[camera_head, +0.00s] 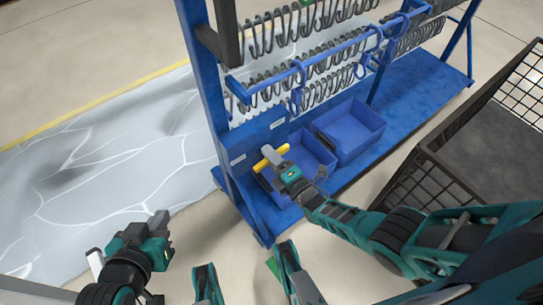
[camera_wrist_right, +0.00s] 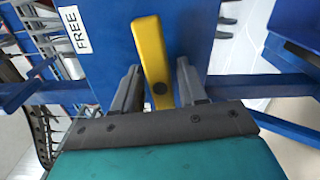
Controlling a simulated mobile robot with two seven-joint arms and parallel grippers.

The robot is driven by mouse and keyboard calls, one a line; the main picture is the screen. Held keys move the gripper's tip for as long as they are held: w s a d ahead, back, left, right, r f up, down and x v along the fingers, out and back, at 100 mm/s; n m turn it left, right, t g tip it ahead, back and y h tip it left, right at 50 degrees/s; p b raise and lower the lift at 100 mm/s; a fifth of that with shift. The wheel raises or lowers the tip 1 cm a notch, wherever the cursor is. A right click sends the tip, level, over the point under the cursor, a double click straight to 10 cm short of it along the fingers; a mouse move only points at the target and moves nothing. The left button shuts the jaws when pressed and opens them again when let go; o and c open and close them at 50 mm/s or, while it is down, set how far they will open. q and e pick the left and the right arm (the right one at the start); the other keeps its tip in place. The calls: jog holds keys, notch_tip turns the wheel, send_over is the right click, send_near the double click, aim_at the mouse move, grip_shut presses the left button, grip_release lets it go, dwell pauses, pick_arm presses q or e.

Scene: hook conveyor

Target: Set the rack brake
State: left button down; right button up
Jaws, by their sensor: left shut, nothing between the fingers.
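The yellow brake lever (camera_head: 271,157) is on the blue rack's (camera_head: 234,185) lower left panel. My left gripper (camera_head: 161,224) is shut and empty, away from the rack at the lower left.
Blue bins (camera_head: 349,130) stand on the rack's base shelf, and rows of dark hooks (camera_head: 325,65) hang above. A black wire-mesh crate (camera_head: 465,130) stands to the right, near my right arm. The floor left of the rack is open, with a yellow line (camera_head: 90,100).

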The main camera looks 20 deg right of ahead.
grip_shut()
jog(key=shift+m+b, duration=0.35)
jog(key=shift+m, duration=0.35)
pick_arm(q)
jog(key=shift+w+d, duration=0.15)
jog(key=shift+r, duration=0.1)
pick_arm(e)
jog(key=shift+o, duration=0.2)
grip_release()
jog(key=shift+o, duration=0.7)
pick_arm(q)
jog(key=shift+f, duration=0.2)
